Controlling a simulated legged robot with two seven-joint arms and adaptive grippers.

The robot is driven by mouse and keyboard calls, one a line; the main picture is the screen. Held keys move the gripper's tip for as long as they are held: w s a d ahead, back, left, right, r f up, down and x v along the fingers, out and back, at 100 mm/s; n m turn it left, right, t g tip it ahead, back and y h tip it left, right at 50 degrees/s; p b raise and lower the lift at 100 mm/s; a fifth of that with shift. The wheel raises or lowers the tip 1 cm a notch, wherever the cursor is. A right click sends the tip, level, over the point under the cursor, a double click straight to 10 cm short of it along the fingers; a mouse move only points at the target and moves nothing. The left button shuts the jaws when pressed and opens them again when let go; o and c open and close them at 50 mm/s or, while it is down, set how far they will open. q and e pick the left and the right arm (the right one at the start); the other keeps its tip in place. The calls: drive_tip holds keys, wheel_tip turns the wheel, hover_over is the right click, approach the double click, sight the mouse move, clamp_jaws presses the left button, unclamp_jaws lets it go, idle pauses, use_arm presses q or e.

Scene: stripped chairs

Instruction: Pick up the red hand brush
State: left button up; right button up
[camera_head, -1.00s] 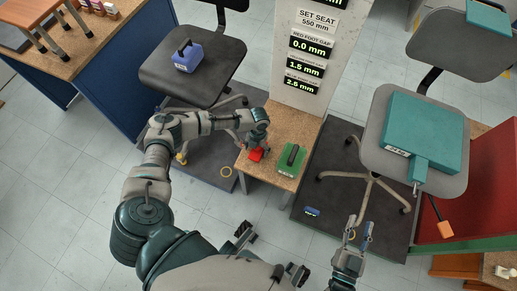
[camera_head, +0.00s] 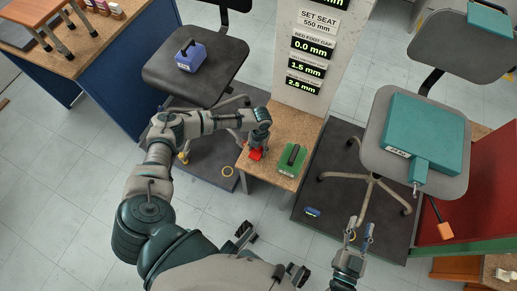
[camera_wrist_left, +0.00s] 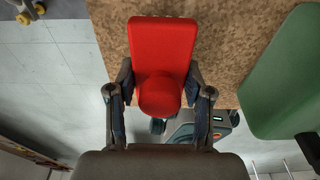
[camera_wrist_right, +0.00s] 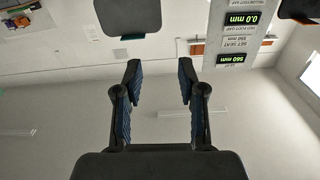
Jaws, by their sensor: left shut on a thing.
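The red hand brush (camera_head: 256,154) is on the small wooden-topped table (camera_head: 284,181), near its left edge. In the left wrist view the red brush (camera_wrist_left: 162,45) shows a flat block and a round knob. My left gripper (camera_head: 258,146) reaches down onto it from above. In the left wrist view the fingers of my left gripper (camera_wrist_left: 160,95) are shut on the knob, one on each side. Whether the brush touches the tabletop cannot be told. My right gripper (camera_head: 358,237) is open and empty at the lower right; its parted fingers (camera_wrist_right: 160,85) show in the right wrist view.
A green block with a dark handle (camera_head: 292,160) is just right of the brush. A sign panel (camera_head: 308,50) stands behind the table. A dark chair with a blue brush (camera_head: 189,56) is at left, and a grey chair with a teal box (camera_head: 424,130) at right.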

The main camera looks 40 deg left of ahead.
use_arm(q)
drive_tip(key=r, duration=0.1)
drive_tip(key=r+p, duration=0.1)
drive_tip(key=r, duration=0.1)
drive_tip(key=shift+s+d+r, duration=0.25)
drive_tip(key=shift+d+r, duration=0.05)
drive_tip(key=shift+d, duration=0.05)
drive_tip(key=s+d, duration=0.1)
drive_tip(key=s+d+p, duration=0.1)
drive_tip(key=s, duration=0.1)
drive_tip(key=s+d+p, duration=0.1)
drive_tip(key=s, duration=0.1)
drive_tip(key=shift+s+d+r, duration=0.15)
drive_tip(key=shift+r, duration=0.15)
drive_tip(key=s+d+p, duration=0.2)
drive_tip(key=s+d, duration=0.2)
drive_tip(key=s, duration=0.3)
drive_tip(key=shift+s+d+r, duration=0.2)
drive_tip(key=shift+s+d, duration=0.15)
drive_tip(key=shift+d, duration=0.05)
use_arm(e)
drive_tip(key=s+d+f+g+h, duration=0.3)
drive_tip(key=s+d+f+g, duration=0.1)
drive_tip(key=s+f+g, duration=0.6)
drive_tip(key=shift+d+f+g, duration=0.4)
drive_tip(key=shift+f, duration=0.1)
